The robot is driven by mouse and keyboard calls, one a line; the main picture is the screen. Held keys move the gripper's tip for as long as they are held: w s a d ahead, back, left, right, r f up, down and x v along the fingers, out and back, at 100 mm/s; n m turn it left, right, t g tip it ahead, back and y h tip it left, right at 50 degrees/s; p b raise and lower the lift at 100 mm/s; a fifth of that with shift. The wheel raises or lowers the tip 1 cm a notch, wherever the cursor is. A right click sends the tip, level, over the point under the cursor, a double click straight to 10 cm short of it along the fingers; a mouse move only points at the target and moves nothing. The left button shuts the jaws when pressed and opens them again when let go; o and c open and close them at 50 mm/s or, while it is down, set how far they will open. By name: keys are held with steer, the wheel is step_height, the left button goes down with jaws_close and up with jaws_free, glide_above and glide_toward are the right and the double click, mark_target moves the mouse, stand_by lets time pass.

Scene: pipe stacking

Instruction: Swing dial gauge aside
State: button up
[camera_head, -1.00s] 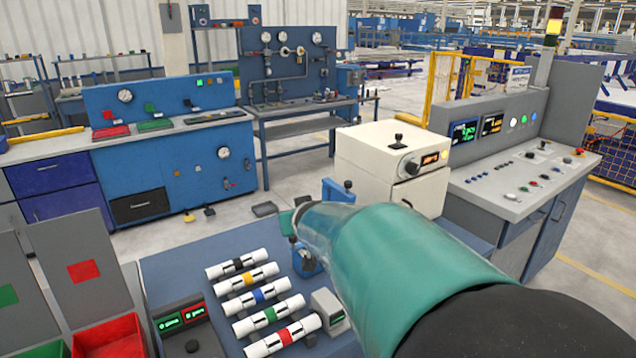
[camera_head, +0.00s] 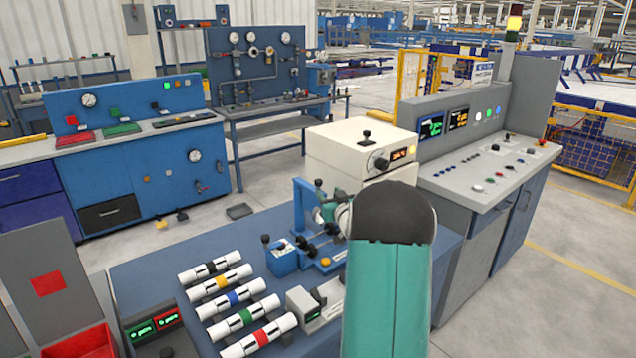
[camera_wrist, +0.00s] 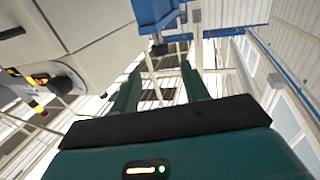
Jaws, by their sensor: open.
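My gripper's two teal fingers stand apart with nothing between them in the wrist view (camera_wrist: 160,85). In the head view my arm hides most of the gripper, which is near the fixture on the blue bench. The fixture (camera_head: 322,246) has black knobs and a small yellow mark. A blue upright bracket (camera_head: 299,205) stands behind it. A blue part with a dark tip (camera_wrist: 155,15) shows beyond the fingertips in the wrist view. I cannot clearly make out a dial gauge face at the fixture; my arm may hide it.
Several white pipes with coloured bands (camera_head: 233,299) lie in a row on the blue bench (camera_head: 150,262). A blue block with a black knob (camera_head: 283,260) and a small grey display unit (camera_head: 314,308) stand near the fixture. A cream box (camera_head: 350,150) stands behind.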

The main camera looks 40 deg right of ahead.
mark_target(320, 183)
steer(key=x, duration=0.9)
steer(key=shift+w+d, duration=0.1)
steer(key=shift+w, duration=0.25)
steer(key=shift+c, duration=0.4)
jaws_close()
